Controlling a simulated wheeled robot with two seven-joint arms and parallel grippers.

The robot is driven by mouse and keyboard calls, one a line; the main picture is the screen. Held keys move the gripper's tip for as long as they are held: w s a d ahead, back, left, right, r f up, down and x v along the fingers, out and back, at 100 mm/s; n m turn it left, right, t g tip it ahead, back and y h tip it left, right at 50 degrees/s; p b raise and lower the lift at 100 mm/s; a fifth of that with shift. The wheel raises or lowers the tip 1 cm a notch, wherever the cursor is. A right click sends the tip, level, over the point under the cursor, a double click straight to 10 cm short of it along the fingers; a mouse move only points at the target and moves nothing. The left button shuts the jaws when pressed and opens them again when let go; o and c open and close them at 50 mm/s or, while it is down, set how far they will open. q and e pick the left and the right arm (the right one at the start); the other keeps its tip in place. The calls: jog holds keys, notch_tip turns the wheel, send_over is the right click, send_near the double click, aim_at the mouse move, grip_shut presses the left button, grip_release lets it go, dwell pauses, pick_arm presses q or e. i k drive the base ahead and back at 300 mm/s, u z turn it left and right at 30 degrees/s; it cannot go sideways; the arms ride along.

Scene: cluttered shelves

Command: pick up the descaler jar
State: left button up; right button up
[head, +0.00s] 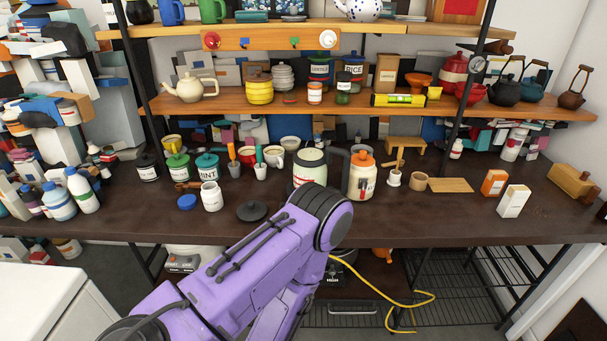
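I cannot read the word descaler on any label, so I cannot tell which jar is the descaler jar. My purple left arm reaches up to just in front of the large cream jar. Its gripper is mostly or wholly hidden; a dark curved shape beside that jar is unclear. My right gripper is out of view.
Green and teal canisters (207,165) and small utensil pots stand behind the white jar. White bottles (83,190) stand at the left. A loaded wooden shelf (220,102) overhangs the counter's back. The front right is clear.

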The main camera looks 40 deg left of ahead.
aim_at(211, 195)
jog(key=z, duration=0.7)
jog(key=k, duration=1.05)
jog(key=u, duration=2.1)
jog(key=i, duration=0.1)
